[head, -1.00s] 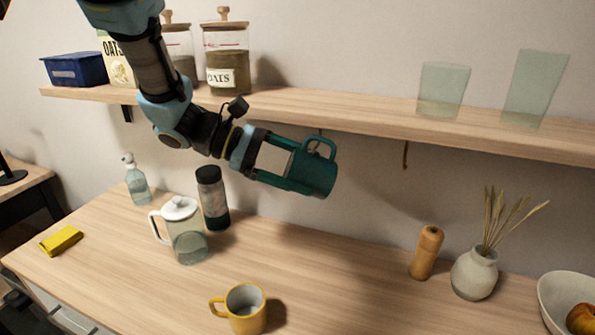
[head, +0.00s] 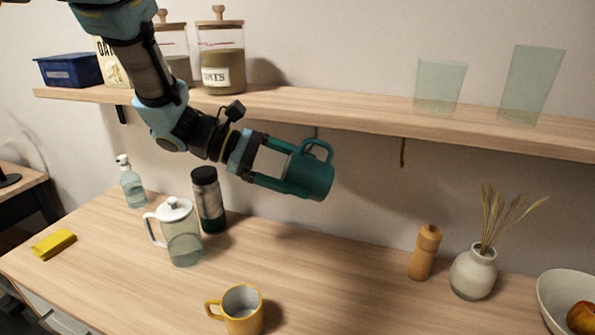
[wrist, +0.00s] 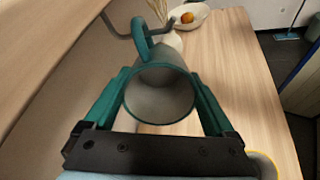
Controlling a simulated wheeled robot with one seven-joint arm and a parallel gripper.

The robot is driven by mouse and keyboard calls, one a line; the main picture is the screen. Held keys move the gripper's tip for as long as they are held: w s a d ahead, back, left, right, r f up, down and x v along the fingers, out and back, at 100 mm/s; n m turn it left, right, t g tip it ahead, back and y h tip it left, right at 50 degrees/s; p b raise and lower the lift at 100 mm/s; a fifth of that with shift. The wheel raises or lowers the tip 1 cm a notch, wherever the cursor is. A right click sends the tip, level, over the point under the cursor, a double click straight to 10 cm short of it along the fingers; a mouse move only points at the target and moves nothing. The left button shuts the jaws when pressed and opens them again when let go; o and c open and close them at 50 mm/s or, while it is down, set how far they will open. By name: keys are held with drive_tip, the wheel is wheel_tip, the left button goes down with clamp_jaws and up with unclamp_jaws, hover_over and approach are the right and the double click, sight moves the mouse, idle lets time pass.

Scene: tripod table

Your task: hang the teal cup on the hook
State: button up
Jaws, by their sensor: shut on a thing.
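My gripper (head: 288,168) is shut on the teal cup (head: 312,178) and holds it in the air below the shelf. The cup is tilted, with its handle (head: 319,150) uppermost. In the wrist view the cup (wrist: 160,98) sits between both fingers, its open mouth facing the camera and its handle (wrist: 140,38) up. A thin hook (head: 316,132) hangs under the shelf just above and behind the handle; I cannot tell whether they touch. Another brass hook (head: 403,152) hangs free further right. It appears the wrist view shows a hook (wrist: 182,16) beyond the handle.
The wooden shelf (head: 350,112) runs above the cup and bears jars and two glasses (head: 440,88). On the counter below stand a French press (head: 183,240), a dark-topped bottle (head: 208,200), a yellow mug (head: 242,310), a pepper mill (head: 424,253) and a vase (head: 473,272).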

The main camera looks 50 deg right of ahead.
drive_tip(key=o, duration=1.5)
drive_tip(key=b+v, duration=0.4)
drive_tip(key=v, duration=0.7)
drive_tip(key=w+a+f+m+t+y, duration=0.1)
drive_tip(key=w+a+f+t, duration=0.3)
drive_tip(key=a, duration=1)
drive_tip(key=w+a+f+m+t+y, duration=0.1)
drive_tip(key=w+a+f+t+y, duration=0.3)
drive_tip(key=a, duration=1)
drive_tip(key=w+a+f+m+t+y, duration=0.1)
drive_tip(key=w+a+f+t, duration=0.3)
drive_tip(key=a, duration=1)
wheel_tip(320, 180, down, 2)
drive_tip(key=shift+w+f+m+t+y, duration=0.2)
drive_tip(key=shift+w+m+t+y, duration=0.15)
drive_tip(key=shift+w+y, duration=0.6)
